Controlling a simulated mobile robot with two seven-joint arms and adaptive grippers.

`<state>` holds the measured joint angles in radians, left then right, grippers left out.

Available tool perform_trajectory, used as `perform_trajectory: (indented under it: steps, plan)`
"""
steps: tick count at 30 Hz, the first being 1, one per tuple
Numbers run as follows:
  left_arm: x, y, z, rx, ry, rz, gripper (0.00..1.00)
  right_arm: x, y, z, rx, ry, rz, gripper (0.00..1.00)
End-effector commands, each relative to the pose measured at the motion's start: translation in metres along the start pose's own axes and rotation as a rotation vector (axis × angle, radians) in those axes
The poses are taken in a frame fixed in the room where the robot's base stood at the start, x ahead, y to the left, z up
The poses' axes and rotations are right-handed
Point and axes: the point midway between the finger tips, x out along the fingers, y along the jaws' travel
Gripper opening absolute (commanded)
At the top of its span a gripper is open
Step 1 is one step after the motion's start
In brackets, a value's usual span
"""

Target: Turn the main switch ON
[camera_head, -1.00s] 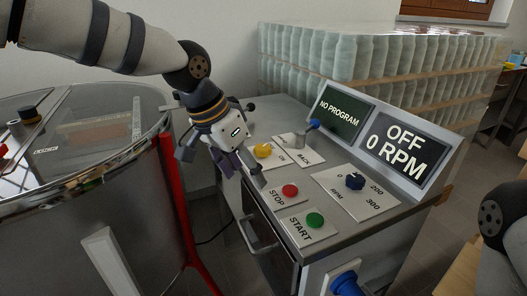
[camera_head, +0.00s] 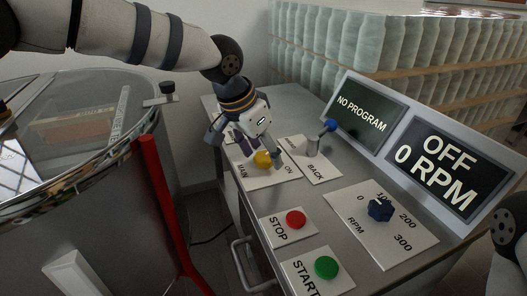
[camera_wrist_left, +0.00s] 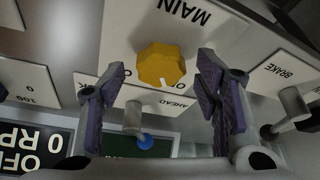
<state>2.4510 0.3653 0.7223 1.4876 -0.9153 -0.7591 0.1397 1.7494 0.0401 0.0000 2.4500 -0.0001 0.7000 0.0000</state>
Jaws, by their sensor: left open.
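The main switch is a yellow faceted knob (camera_head: 263,159) on a white plate marked MAIN and ON. In the left wrist view the knob (camera_wrist_left: 160,65) shows a white pointer mark near its lower edge; the OFF and ON lettering is mostly hidden by the fingers. My left gripper (camera_head: 258,153) is over the knob. In the left wrist view its open fingers (camera_wrist_left: 161,78) stand on either side of the knob, with gaps between them and it. The display (camera_head: 437,165) reads OFF, 0 RPM. My right gripper is out of view.
A blue-tipped lever (camera_head: 328,127) stands close to the right of my left gripper. The red STOP button (camera_head: 295,219), green START button (camera_head: 326,267) and blue RPM knob (camera_head: 380,209) are nearer the front. A glass-topped tank (camera_head: 75,130) stands at left.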

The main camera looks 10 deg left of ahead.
Motion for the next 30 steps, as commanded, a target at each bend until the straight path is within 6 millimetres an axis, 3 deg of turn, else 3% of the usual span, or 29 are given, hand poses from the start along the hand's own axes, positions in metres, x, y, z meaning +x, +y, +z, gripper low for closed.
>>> perform_trajectory:
  steps: [8,15,30]
  plan:
    - [0.0027,0.0001,-0.0006,0.000,0.002,-0.001,0.57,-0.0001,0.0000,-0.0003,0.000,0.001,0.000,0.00]
    - [0.0027,0.0002,-0.0004,0.000,0.002,-0.001,0.09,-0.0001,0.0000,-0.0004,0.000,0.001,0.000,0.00]
    - [0.0040,-0.0017,-0.0003,0.112,0.001,0.048,0.09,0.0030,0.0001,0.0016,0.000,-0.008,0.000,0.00]
